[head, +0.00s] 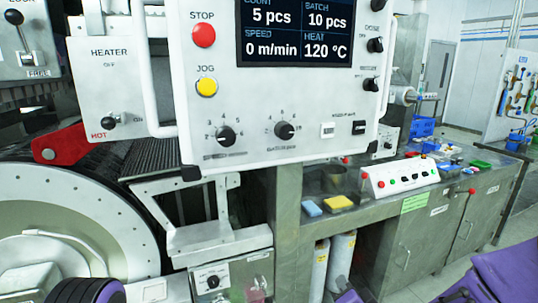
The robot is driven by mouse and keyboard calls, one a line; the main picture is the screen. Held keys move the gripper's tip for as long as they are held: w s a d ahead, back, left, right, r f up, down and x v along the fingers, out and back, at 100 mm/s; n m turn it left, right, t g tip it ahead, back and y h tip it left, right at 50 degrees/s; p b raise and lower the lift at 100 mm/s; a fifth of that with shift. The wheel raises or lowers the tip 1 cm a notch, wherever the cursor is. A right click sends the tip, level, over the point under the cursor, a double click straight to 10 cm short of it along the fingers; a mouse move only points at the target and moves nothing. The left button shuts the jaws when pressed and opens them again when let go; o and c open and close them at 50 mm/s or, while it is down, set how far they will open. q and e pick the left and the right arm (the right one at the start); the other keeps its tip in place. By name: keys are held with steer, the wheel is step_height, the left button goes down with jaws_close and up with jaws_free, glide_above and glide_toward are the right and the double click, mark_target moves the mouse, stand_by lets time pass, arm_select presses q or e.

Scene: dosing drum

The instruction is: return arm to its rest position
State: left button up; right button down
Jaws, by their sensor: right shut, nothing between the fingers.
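My right arm (505,272) shows as purple parts at the lower right corner, in front of the steel cabinets and apart from them. Its gripper is low at the bottom edge and mostly cut off; it is shut with nothing in it. A small purple part of mine also shows at the bottom centre. A purple and black part of my left arm (88,291) shows at the bottom left, in front of the big drum; the left gripper is out of view.
The control panel (260,160) with display, buttons and knobs fills the upper middle. The round drum cover (75,215) stands at left, below a red lever (58,146). A steel bench (395,200) carries a button box (402,177). Floor is free at lower right.

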steer(key=s+d+f+n+g+h, duration=0.1)
steer(key=s+d+f+g, duration=0.2)
steer(key=s+f, duration=0.55)
steer(key=s+d+f+n+g+h, duration=0.1)
steer(key=s+d+f+g, duration=0.25)
steer(key=s+f, duration=0.5)
steer(key=s+d+f+g, duration=0.2)
steer(key=s+f, duration=0.3)
steer(key=s, duration=0.3)
steer(key=s+d+f+n+g+h, duration=0.1)
steer(key=s+d+f+g, duration=0.1)
steer(key=s+f, duration=0.3)
steer(key=s+g, duration=0.1)
steer(key=s, duration=0.2)
steer(key=shift+s+d+f, duration=0.2)
steer(key=shift+d+f, duration=0.1)
steer(key=shift+f, duration=0.1)
steer(key=shift+w+g, duration=0.1)
steer(key=shift+g, duration=0.15)
